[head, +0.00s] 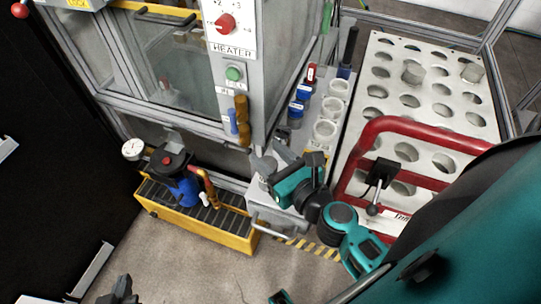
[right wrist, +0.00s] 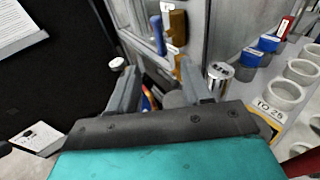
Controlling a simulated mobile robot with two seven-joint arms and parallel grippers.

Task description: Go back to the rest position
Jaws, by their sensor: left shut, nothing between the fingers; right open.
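My right arm reaches in from the right in the head view. Its gripper (head: 273,160) is near the front corner of the heater cabinet (head: 232,110), above a small grey box with a handle (head: 282,217). In the right wrist view the two fingers of this gripper (right wrist: 160,85) stand apart with nothing held between them. My left gripper (head: 121,291) shows only as a dark tip at the bottom edge of the head view, low over the floor. It is shut and empty, and the rest of that arm is out of view.
A yellow spill tray (head: 245,241) holds a blue pump (head: 186,192) with a gauge (head: 133,149). A red tubular frame (head: 420,128) stands before a white perforated rack (head: 445,110) at the right. Blue-capped bottles (head: 297,112) stand beside white ring holders (head: 325,130). The lower floor is mostly clear.

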